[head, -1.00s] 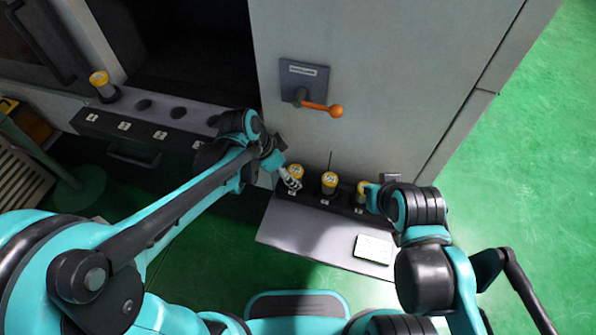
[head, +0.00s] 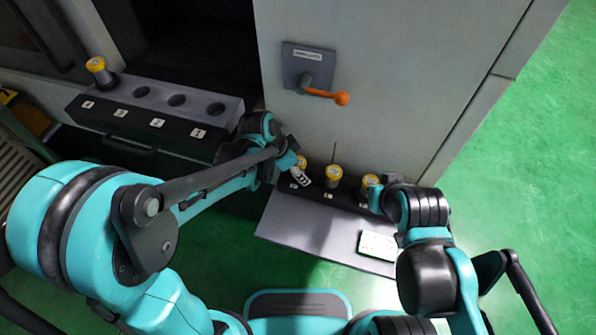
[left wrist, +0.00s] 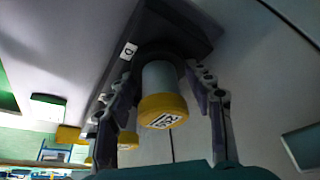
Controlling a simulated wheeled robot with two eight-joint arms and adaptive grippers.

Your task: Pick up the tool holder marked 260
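A tool holder with a yellow cap and a pale body stands in the dark rack. Its cap (left wrist: 163,108) is in the middle of the left wrist view, with an upside-down label that seems to read 260. In the head view this leftmost holder (head: 301,161) is partly hidden by my left gripper (head: 299,177). In the left wrist view the fingers of my left gripper (left wrist: 164,112) are open, one on each side of the holder, with gaps visible. My right gripper (head: 376,196) is beside the rightmost holder (head: 370,181); its fingers are not clear.
A middle yellow-capped holder (head: 333,174) stands close to the right. A white panel (head: 378,246) lies on the grey shelf (head: 310,237). A lever with an orange knob (head: 341,98) juts from the cabinet above. At left, another rack (head: 150,112) has one holder (head: 97,66) and empty holes.

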